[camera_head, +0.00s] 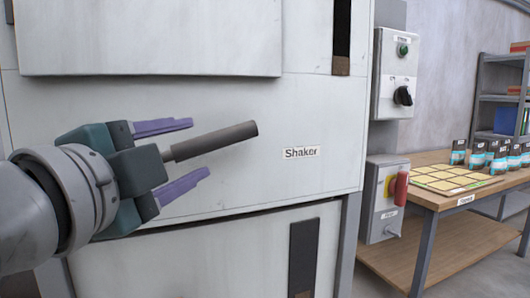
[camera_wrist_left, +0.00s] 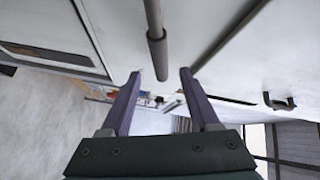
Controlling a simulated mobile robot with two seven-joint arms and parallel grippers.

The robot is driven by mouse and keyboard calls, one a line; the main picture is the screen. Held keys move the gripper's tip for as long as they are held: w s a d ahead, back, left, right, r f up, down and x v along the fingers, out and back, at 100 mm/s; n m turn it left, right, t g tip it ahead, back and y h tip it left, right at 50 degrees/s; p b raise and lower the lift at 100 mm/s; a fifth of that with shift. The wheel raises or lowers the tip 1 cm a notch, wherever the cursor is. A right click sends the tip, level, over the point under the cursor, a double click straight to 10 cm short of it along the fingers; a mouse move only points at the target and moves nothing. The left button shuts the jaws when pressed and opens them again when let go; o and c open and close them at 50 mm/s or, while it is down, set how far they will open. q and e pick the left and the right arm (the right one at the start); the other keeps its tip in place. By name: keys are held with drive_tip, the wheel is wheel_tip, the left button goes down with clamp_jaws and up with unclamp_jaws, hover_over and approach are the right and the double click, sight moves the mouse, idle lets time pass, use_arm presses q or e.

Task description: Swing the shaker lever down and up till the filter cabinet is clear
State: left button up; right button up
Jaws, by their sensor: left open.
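The shaker lever (camera_head: 215,140) is a dark grey rod in front of the pale filter cabinet (camera_head: 240,190), left of a "Shaker" label (camera_head: 301,153). It slopes slightly up to the right. My left gripper (camera_head: 200,147) is open, with its purple fingers above and below the rod in the head view. In the left wrist view, the lever's thicker end (camera_wrist_left: 157,50) shows just beyond the gap between the open fingertips (camera_wrist_left: 160,74). I see no grip on it. Where the lever joins the cabinet is unclear. My right gripper is out of view.
A control box (camera_head: 398,75) with a green button and black knob hangs right of the cabinet. Below it is a box (camera_head: 384,215) with a red handle. A wooden table (camera_head: 470,200) holds a yellow-tiled board (camera_head: 440,180) and several small packs. Shelves (camera_head: 500,97) stand behind.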

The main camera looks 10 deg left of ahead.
sight(210, 143)
use_arm(q)
drive_tip(key=w, duration=0.8)
drive_tip(key=shift+d, duration=0.35)
clamp_jaws()
idle(1.0)
